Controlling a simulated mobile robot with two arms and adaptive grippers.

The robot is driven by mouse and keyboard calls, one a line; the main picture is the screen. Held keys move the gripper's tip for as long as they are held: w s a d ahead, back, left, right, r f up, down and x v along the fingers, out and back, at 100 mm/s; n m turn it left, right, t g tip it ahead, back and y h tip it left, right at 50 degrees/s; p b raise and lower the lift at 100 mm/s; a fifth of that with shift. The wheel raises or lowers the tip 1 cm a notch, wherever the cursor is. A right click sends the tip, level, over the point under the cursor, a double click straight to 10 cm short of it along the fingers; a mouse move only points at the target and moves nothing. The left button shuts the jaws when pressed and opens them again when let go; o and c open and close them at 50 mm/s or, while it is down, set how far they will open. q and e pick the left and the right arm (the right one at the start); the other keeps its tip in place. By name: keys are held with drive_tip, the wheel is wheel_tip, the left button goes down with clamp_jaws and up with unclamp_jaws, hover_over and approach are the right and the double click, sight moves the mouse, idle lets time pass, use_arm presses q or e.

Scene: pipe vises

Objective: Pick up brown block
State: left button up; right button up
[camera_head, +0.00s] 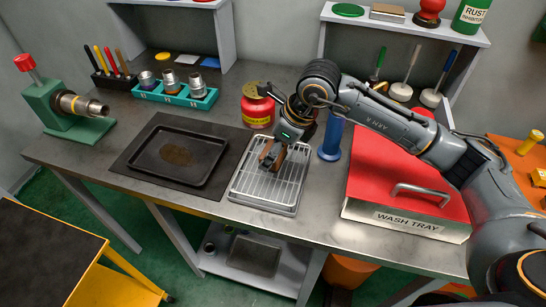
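The brown block (267,149) is small and sits at the wire rack tray (262,196), near its back part. My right gripper (273,158) comes down over the block from above, with its dark fingers at the block and partly hiding it. I cannot tell whether the fingers press on the block or whether it touches the rack. My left gripper is not in view.
A red can (257,108) stands close behind the gripper, and a blue cylinder (330,139) stands to its right. The red-lidded wash tray (400,165) lies further right. A dark baking tray (178,157) lies on a mat to the left. A green vise (65,108) stands far left.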

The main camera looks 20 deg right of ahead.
drive_tip(key=s+a+r+b, duration=0.2)
drive_tip(key=s+a+r, duration=0.4)
drive_tip(key=s+r, duration=0.4)
drive_tip(key=s, duration=0.2)
drive_tip(key=shift+s+r+b, duration=0.15)
drive_tip(key=shift+s+b, duration=0.15)
drive_tip(key=shift+b, duration=0.1)
drive_tip(key=shift+a, duration=0.1)
